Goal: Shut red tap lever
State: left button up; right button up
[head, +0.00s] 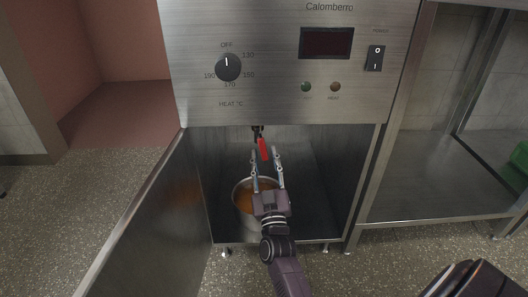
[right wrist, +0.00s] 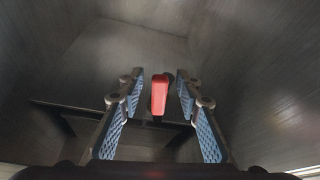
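The red tap lever (head: 263,149) hangs under the control panel of the steel fryer, on a dark tap (head: 257,132). It points down and slightly right in the head view. My right gripper (head: 265,155) reaches into the open cabinet from the front. Its two fingers are spread, one on each side of the lever. In the right wrist view the lever (right wrist: 159,95) shows between the open fingers (right wrist: 159,76), with a gap on both sides. The tap's upper part is partly hidden. My left gripper is not in view.
A metal pot (head: 243,222) with orange-brown liquid stands below the tap, partly hidden by my right gripper. The cabinet door (head: 150,225) is swung open at left. The panel (head: 200,105) overhangs the opening. A steel table (head: 415,205) stands at right.

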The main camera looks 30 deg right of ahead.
jog(key=shift+r, duration=0.1)
jog(key=shift+c, duration=0.8)
jog(key=shift+s, duration=0.1)
grip_shut()
